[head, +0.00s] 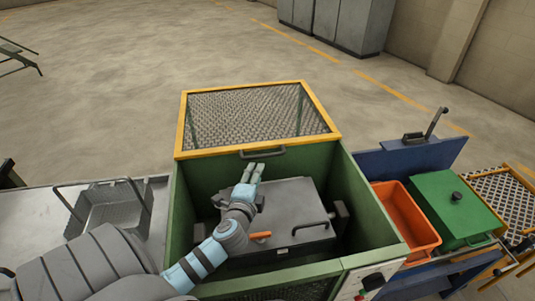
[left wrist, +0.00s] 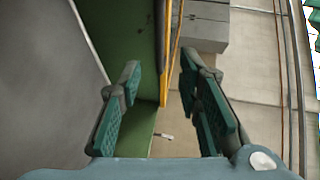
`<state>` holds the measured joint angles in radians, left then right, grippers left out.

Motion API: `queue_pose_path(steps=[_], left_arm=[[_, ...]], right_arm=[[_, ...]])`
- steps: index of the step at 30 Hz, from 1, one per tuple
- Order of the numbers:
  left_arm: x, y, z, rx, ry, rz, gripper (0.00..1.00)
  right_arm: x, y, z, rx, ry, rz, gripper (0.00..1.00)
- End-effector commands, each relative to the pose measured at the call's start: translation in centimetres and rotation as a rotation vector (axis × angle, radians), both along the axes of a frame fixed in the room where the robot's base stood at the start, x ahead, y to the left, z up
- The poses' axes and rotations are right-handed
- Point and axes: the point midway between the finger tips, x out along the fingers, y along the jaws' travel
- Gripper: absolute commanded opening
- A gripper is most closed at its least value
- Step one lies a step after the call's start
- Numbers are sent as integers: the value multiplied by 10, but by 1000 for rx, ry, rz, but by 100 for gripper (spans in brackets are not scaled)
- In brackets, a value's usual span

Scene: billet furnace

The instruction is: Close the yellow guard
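The yellow guard (head: 327,115) is a yellow frame with dark mesh, beyond the open top of the green housing (head: 370,215). A dark handle (head: 262,153) sits on its near edge. The housing's interior is uncovered in front of it. My left gripper (head: 256,171) is inside the opening, just below and in front of that handle, and appears apart from it. In the left wrist view my left gripper (left wrist: 163,100) has its two green-padded fingers spread with nothing held. A yellow edge (left wrist: 165,50) shows beyond the gap between them. My right gripper is not visible.
A grey lidded box (head: 290,210) with a dark handle lies inside the housing under my left arm. A wire basket (head: 112,205) stands on the left bench. An orange bin (head: 408,215) and a green lidded box (head: 450,205) stand at right.

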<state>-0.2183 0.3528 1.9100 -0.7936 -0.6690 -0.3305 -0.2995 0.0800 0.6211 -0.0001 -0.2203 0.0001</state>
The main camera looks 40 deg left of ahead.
Motion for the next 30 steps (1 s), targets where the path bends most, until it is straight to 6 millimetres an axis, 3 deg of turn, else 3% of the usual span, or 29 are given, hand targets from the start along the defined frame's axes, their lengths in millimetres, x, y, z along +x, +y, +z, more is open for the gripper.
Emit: queue_pose_path(steps=[6,12,16,24,30], left_arm=[[53,28,-11,1,0,3,32],[87,48,-20,0,1,4,32],[97,53,-21,0,1,4,32],[99,54,-21,0,1,2,32],[99,54,-21,-1,2,2,1]], right_arm=[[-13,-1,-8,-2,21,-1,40],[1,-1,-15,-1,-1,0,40],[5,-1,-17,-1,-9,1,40],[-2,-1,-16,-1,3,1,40],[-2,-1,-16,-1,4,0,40]])
